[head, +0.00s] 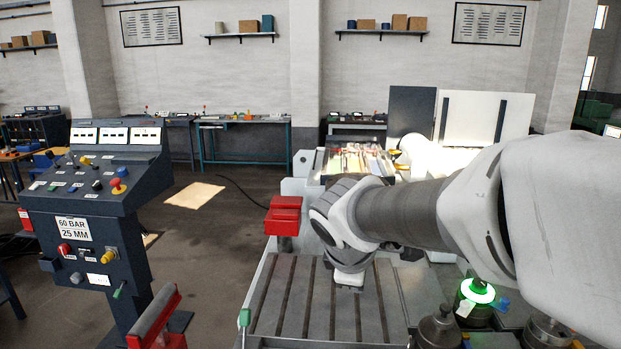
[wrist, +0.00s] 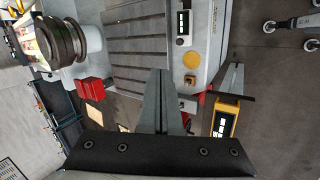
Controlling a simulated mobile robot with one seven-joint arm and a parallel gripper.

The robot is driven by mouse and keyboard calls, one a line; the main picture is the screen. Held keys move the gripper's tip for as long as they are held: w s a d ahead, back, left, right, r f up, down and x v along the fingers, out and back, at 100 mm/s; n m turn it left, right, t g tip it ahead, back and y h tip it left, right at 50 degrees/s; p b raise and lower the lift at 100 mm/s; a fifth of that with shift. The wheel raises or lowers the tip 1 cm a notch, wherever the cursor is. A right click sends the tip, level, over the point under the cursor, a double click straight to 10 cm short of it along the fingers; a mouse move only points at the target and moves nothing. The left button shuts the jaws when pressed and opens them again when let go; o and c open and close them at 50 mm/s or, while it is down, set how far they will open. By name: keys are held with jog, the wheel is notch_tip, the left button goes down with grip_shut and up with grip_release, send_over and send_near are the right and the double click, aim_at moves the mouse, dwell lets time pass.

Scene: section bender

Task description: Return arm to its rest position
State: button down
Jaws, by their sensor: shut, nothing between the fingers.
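My arm (head: 400,215) reaches in from the right in the head view, over the slotted grey machine table (head: 290,295). Its bent white joint (head: 345,215) is above the table's far part. My gripper cannot be made out in the head view. In the wrist view my gripper (wrist: 163,75) is shut, its two grey fingers together with nothing between them, in front of a black bar. The slotted table also shows at the top of the wrist view (wrist: 150,35), apparently beyond the fingertips.
A dark control console (head: 95,190) stands at left. A red block (head: 284,215) is at the table's far left corner; a red-and-grey bar (head: 155,315) is at its near left. A green-lit fixture (head: 478,291) and dark cylinders stand at right. Open floor lies behind the console.

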jog(key=s+d+m+y, duration=0.1)
jog(key=s+d+m, duration=0.2)
jog(key=s+m, duration=0.4)
jog(key=s+d+m+y+b, duration=0.1)
jog(key=s+d+m, duration=0.2)
jog(key=s+m, duration=0.4)
jog(key=s+f, duration=0.1)
jog(key=s, duration=0.3)
jog(key=shift+s+m+g, duration=0.3)
jog(key=shift+s+m, duration=0.1)
